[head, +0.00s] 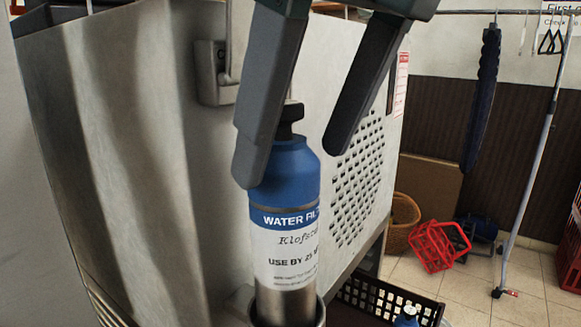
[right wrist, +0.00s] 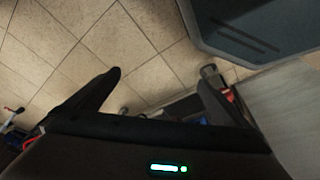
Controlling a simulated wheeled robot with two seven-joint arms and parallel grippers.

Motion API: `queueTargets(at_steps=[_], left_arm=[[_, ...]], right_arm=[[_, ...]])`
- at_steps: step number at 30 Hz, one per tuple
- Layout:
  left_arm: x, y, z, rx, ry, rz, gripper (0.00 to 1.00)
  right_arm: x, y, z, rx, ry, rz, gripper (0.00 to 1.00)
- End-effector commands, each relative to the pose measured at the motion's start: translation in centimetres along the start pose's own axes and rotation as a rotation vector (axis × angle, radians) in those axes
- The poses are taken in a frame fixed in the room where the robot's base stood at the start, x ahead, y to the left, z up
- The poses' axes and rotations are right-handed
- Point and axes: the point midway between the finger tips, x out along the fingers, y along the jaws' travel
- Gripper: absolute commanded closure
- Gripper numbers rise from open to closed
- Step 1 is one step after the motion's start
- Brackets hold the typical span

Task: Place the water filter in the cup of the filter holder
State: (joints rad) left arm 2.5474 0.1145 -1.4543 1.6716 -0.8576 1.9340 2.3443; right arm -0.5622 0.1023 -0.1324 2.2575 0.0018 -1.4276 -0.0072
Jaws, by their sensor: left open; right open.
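The water filter (head: 286,245) stands upright in the head view, with a black knob, blue top and white label. Its lower end is inside the metal cup of the filter holder (head: 241,303), on the side of a steel machine. The cup's rim shows around it; its bottom is out of frame. My left gripper (head: 292,160) is open around the filter's top. One finger overlaps the knob and blue shoulder at the left, the other is apart at the right. My right gripper (right wrist: 162,72) is open and empty in the right wrist view, above the tiled floor.
The steel machine (head: 120,130) fills the left and middle, with a perforated panel. A black crate (head: 375,300) holding a blue-topped bottle (head: 406,318) is at lower right. A red crate (head: 432,247) and wicker basket (head: 402,222) stand behind.

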Motion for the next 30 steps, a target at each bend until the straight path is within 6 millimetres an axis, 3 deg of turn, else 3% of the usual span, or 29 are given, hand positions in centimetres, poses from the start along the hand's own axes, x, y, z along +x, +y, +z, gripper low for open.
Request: queueTargets(at_steps=[6, 12, 30], left_arm=[[-3.9, -0.1, 0.0, -0.003, -0.001, -0.002, 0.32], [-5.7, 0.0, 0.0, -0.002, -0.001, -0.001, 0.32], [-5.9, 0.0, 0.0, -0.001, 0.0, 0.0, 0.32]], right_arm=[[0.5, 0.1, -0.2, 0.0, 0.002, 0.0, 0.0], [1.8, 0.0, 0.3, 0.0, -0.009, -0.002, 0.0], [2.0, -0.1, 0.3, -0.002, -0.008, -0.003, 0.0]])
